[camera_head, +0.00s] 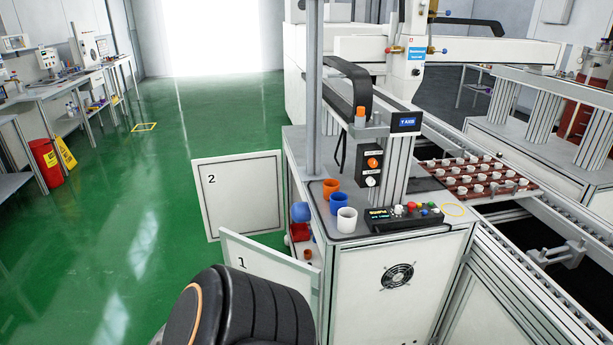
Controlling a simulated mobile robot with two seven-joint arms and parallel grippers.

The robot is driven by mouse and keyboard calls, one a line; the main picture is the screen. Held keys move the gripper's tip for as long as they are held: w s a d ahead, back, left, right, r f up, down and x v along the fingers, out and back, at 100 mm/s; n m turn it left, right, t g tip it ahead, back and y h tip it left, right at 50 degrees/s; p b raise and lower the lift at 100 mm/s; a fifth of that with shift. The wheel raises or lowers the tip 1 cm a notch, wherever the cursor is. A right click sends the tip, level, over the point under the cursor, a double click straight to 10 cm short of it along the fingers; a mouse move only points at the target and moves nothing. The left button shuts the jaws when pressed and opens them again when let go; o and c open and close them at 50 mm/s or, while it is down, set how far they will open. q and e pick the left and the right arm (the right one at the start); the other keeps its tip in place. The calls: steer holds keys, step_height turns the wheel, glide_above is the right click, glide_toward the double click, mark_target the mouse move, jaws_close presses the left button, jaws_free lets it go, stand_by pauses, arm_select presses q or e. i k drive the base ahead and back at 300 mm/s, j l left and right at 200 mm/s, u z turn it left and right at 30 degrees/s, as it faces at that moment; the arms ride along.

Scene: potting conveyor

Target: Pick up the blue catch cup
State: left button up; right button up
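A blue cup (339,204) stands upright on the dark top of the white machine cabinet (400,285), right of the picture's middle. It stands between an orange cup (331,188) behind it and a white cup (347,220) in front of it. A second blue object, rounded (300,212), shows lower left at the cabinet's open side; I cannot tell whether it is a cup. Neither of my grippers is in view. A dark rounded part of my own body fills the bottom middle.
Two cabinet doors, marked 1 (265,268) and 2 (238,194), stand open to the left. Red items (300,231) sit inside the cabinet. A control panel (404,216) is right of the cups. A tray of small white pots (480,175) is farther right.

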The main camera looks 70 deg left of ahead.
mark_target(338, 204)
steer(key=u, duration=2.2)
